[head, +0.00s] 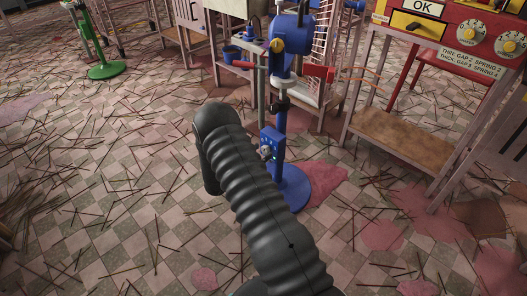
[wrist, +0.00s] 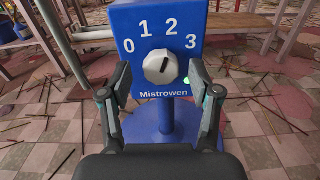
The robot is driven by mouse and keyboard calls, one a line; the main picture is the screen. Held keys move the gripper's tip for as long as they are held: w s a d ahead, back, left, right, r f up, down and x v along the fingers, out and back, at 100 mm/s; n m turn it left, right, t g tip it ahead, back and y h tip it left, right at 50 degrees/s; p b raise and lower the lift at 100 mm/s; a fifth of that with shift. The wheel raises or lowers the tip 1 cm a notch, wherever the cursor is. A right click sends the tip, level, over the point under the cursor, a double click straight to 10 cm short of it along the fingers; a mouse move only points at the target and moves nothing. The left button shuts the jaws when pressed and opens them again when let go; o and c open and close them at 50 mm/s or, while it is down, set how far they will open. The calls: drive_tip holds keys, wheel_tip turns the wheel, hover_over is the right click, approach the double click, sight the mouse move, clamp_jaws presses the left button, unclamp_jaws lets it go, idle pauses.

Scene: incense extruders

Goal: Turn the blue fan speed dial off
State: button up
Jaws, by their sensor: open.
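The blue fan (head: 291,190) stands on the floor on a round base, partly hidden by my arm in the head view. In the wrist view its blue control box (wrist: 190,18) carries the white numbers 0, 1, 2, 3 and the word "Mistrowen". The pale round dial (wrist: 160,67) is on the box's front, its dark pointer mark slanting up and right, roughly toward 2. My gripper (wrist: 160,75) is open, with one finger on each side of the dial. I cannot tell whether either finger touches it.
A small green light (wrist: 186,80) shows right of the dial. A green stand (head: 108,71) is at the back left. A metal-framed table (head: 390,140) and a red machine (head: 465,22) stand at the right. Thin sticks and pink patches cover the checkered floor.

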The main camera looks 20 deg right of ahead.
drive_tip(key=shift+w+d, duration=0.2)
drive_tip(key=shift+d, duration=0.35)
